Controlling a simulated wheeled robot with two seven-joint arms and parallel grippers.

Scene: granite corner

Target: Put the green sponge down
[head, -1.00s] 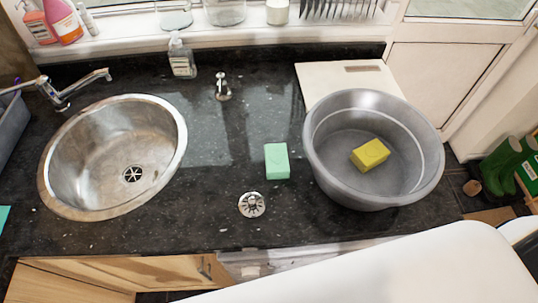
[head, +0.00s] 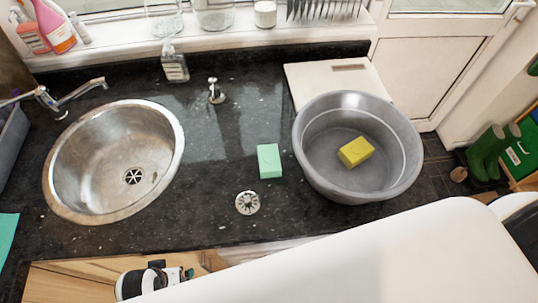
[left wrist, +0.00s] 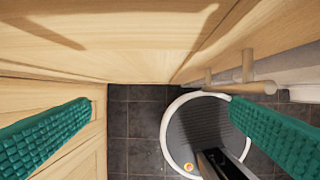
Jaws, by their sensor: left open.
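The green sponge (head: 269,161) lies flat on the dark granite worktop in the head view, between the round steel sink and the grey basin. Nothing holds it. My left gripper (head: 186,273) is low at the bottom of the head view, in front of the wooden cabinet and below the worktop edge, apart from the sponge. In the left wrist view its two teal ribbed fingers (left wrist: 160,108) are wide apart with nothing between them. The sponge does not show in that view. My right gripper is not in view.
The grey basin (head: 308,170) holds a yellow sponge (head: 355,151). The steel sink (head: 62,205) with its tap is at left. A drain fitting (head: 248,203) lies near the front edge. Cabinet fronts (left wrist: 110,40) and handles (left wrist: 247,67) are close to the left gripper.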

